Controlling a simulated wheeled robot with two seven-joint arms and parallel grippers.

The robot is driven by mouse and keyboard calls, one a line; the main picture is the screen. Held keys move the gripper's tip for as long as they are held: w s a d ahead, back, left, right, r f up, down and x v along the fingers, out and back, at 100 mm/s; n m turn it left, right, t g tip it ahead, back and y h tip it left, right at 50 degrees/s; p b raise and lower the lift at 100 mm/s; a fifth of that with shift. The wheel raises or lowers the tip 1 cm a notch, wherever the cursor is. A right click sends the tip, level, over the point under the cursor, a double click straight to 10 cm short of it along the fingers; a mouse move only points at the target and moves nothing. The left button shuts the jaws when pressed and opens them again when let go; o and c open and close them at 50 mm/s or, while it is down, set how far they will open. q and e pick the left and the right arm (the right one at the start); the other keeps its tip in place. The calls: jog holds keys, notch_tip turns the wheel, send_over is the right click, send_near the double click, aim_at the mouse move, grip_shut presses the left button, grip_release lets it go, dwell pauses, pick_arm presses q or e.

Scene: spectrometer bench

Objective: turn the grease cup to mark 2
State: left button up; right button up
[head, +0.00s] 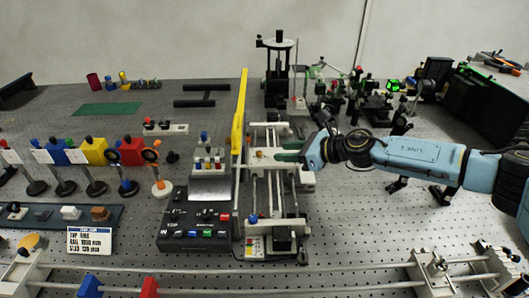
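My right gripper (287,151) reaches in from the right over the railed stage (279,188) in the middle of the bench. Its two dark green fingers point left and stand apart, with a gap between them. A small brass-coloured part (260,154) sits on the pale crosspiece just left of the fingertips. It may be the grease cup, but it is too small to be sure, and no mark on it can be read. The fingers seem to stop short of this part, with nothing visible between them. My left gripper is not in view.
A tall yellow plate (239,110) stands just left of the stage. A black control box (196,224) with coloured buttons is at its lower left. A black post stand (277,70) rises behind. Long rails (340,268) cross the front. Several coloured optic mounts stand at left.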

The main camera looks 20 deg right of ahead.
aim_at(260, 152)
jog(key=x, duration=0.7)
jog(key=shift+w+a+f+b, duration=0.1)
jog(key=shift+w+a+b, duration=0.15)
jog(key=shift+b, duration=0.1)
grip_shut()
